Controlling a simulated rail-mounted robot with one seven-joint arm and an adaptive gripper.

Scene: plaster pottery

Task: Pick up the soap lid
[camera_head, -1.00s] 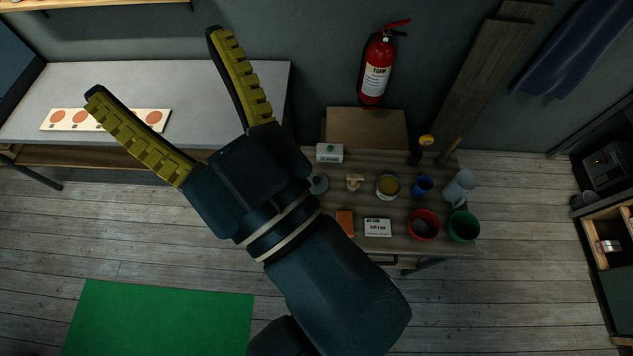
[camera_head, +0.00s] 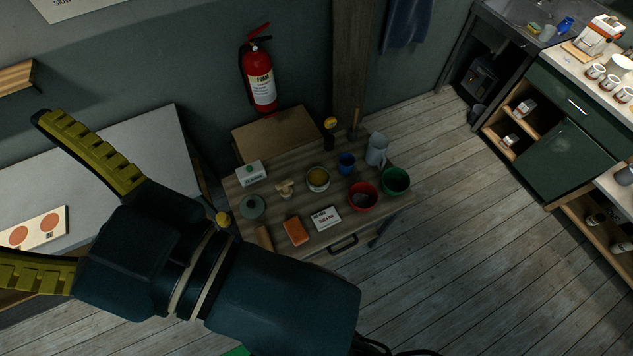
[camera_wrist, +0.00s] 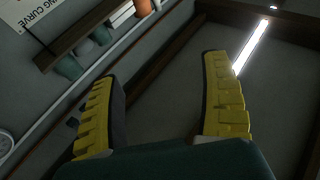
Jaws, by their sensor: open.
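A round grey-green lid (camera_head: 252,207) with a small knob, which looks like the soap lid, lies flat at the left of the wooden worktable (camera_head: 287,256). An open round tub (camera_head: 318,179) with yellow-brown content stands to its right. My gripper (camera_head: 20,190) is open and empty, in the left foreground, pointing left and away from the worktable. One fingertip runs out of the picture. In the wrist view my gripper (camera_wrist: 160,72) has its fingers spread, facing wall and ceiling. The lid is not in the wrist view.
Near the lid are a white box (camera_head: 250,174), an orange block (camera_head: 296,231) and a labelled white block (camera_head: 326,219). A red bowl (camera_head: 363,196), green bucket (camera_head: 396,181), blue cup (camera_head: 346,162) and pitcher (camera_head: 377,149) stand to the right. The floor right of the table is clear.

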